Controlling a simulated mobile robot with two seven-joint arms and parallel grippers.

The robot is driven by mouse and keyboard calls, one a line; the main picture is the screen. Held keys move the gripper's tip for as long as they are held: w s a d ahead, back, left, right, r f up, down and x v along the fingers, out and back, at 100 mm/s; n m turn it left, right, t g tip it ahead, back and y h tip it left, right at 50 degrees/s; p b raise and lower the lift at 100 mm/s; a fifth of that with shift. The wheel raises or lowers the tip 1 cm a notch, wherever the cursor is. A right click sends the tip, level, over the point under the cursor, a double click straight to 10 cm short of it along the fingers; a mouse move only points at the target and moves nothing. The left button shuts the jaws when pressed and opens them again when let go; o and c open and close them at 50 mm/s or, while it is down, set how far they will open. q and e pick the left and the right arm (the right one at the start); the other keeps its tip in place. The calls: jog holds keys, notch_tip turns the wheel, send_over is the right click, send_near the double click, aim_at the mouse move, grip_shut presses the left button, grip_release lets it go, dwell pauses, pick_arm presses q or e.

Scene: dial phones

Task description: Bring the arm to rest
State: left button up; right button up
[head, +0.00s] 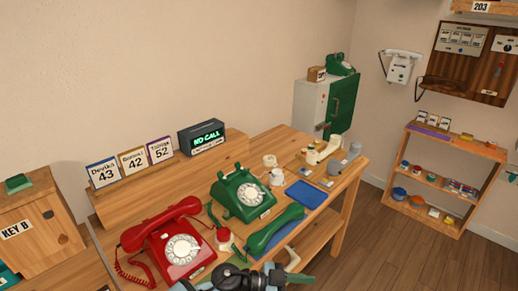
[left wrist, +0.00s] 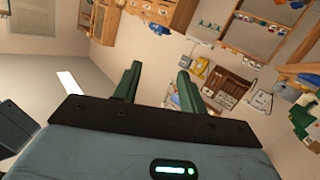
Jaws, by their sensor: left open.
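My left gripper (head: 298,270) is at the bottom edge of the head view, in front of the table's near edge; only part of it shows. In the left wrist view the left gripper (left wrist: 158,72) has its two dark green fingers apart with nothing between them. A red dial phone (head: 180,245) with its handset (head: 160,222) on top stands at the table's near left. A green dial phone (head: 240,196) stands behind and to its right. A large green handset (head: 272,230) lies on the table in front of the green phone. My right gripper is in neither view.
The wooden table (head: 280,145) also bears number cards (head: 132,162), a NO CALL display (head: 202,138), a red-topped item (head: 223,236), a mug (head: 277,177) and a blue pad (head: 306,194). A green-doored cabinet (head: 342,103) and low shelf (head: 440,178) stand beyond. Floor (head: 390,245) is clear at right.

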pick_arm(q)
jog(key=s+a+f+n+t+y, duration=0.2)
jog(key=a+f+n+t+y, duration=0.15)
jog(key=a+n+t, duration=0.45)
jog(key=s+a+f+n+t+y, duration=0.1)
jog(key=a+f+n+t+y, duration=0.3)
jog(key=a+t, duration=0.4)
jog(key=s+a+f+n+g+y, duration=0.1)
jog(key=s+a+f+g+y, duration=0.2)
jog(key=s+a, duration=0.5)
jog(key=s+a+f+n+g+y, duration=0.1)
jog(key=s+a+f+g+y, duration=0.2)
jog(key=s+a+f, duration=0.2)
jog(key=s+a, duration=0.3)
jog(key=shift+s+y, duration=0.25)
jog(key=shift+y, duration=0.1)
jog(key=shift+c, duration=0.2)
